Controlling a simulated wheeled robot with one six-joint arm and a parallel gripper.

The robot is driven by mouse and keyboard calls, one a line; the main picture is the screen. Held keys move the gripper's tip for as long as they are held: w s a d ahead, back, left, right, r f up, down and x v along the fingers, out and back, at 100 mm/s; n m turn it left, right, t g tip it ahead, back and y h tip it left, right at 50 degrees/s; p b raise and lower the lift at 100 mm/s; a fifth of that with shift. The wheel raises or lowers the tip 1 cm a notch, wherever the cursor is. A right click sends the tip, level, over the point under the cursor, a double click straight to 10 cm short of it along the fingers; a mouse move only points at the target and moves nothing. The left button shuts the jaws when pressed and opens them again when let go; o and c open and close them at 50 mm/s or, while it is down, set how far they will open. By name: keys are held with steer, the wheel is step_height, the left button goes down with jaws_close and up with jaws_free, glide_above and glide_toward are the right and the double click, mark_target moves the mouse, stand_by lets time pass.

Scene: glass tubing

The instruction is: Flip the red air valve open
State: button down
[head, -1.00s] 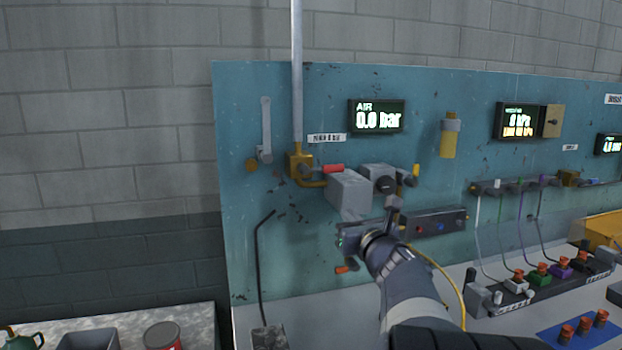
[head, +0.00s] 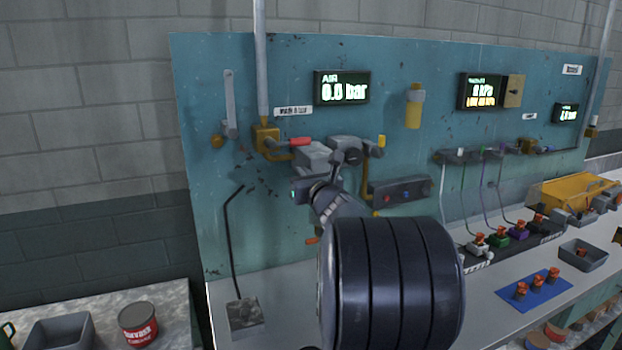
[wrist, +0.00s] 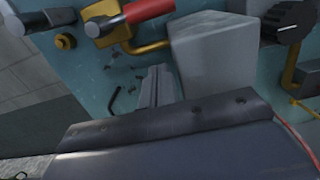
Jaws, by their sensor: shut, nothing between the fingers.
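The red air valve has a red handle (head: 300,141) lying about level, reaching right from a brass body (head: 266,139) on the teal panel. In the wrist view the red handle (wrist: 150,9) crosses the top edge, with its grey metal part to the left. My gripper (wrist: 158,84) is shut and empty, its fingers pointing at the panel below the handle and left of a grey box (wrist: 213,55). A gap shows between fingertips and handle. In the head view my gripper is just below the grey box (head: 313,158), its fingertips not clearly visible. The AIR display (head: 342,88) reads 0.0 bar.
The grey box and a black knob (wrist: 288,28) stick out right of the handle. A vertical pipe (head: 261,60) rises from the valve body. A grey lever (head: 230,100) hangs at left. A bent black rod (head: 230,245) stands below on the bench.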

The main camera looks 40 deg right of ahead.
mark_target(289, 141)
steer(key=r+p, duration=0.1)
steer(key=w+r, duration=0.1)
steer(key=r+p, duration=0.1)
steer(key=r, duration=0.1)
steer(key=shift+w+d+p, duration=0.2)
steer(key=shift+w+p, duration=0.15)
steer(key=shift+d+r+n+b, duration=0.1)
steer(key=shift+r+n+b, duration=0.1)
steer(key=shift+n+b, duration=0.5)
